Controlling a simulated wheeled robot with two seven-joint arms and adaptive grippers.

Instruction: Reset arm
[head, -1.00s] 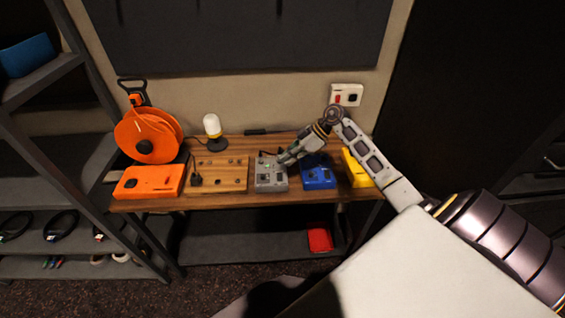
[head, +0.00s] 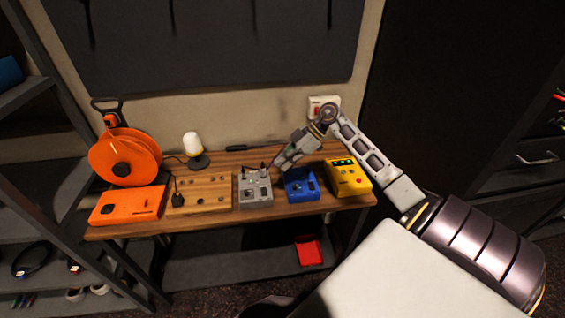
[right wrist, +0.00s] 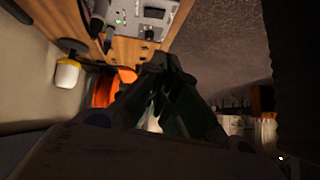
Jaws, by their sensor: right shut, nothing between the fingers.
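My right gripper (head: 279,165) reaches in from the right over the desk and hangs just behind the grey box (head: 254,189) and the blue box (head: 300,186). In the right wrist view its dark fingers (right wrist: 160,62) come together at the tips with nothing between them. The grey box (right wrist: 145,15), with a small green light, shows at the top of that view, apart from the fingertips. My left gripper is in no view.
The wooden desk (head: 215,217) also carries an orange reel (head: 122,157), an orange case (head: 128,206), a wooden board (head: 200,191), a white lamp (head: 193,145) and a yellow device (head: 347,176). A red box (head: 309,252) lies on the lower shelf. Metal shelving (head: 50,130) stands at left.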

